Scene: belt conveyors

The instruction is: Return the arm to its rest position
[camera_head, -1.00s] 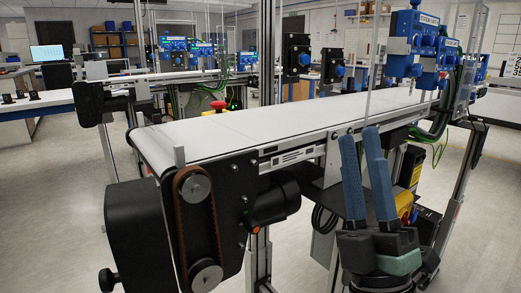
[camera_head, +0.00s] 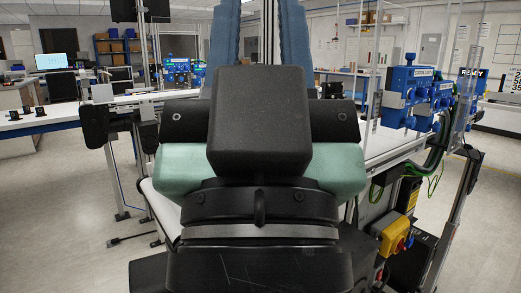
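My gripper (camera_head: 260,20) is large and close to the camera in the middle of the view, pointing away and up. Its two blue fingers stand well apart, and only background shows between them. Their tips reach the top edge of the picture. The black housing and pale green body of the gripper hide the lower inside of the fingers. I see nothing held.
The white conveyor belt (camera_head: 390,143) lies behind my gripper and is mostly hidden by it. Blue control boxes (camera_head: 408,92) and clear panels stand at the right. A yellow switch box (camera_head: 394,236) sits below them. Open floor (camera_head: 60,220) shows at the left.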

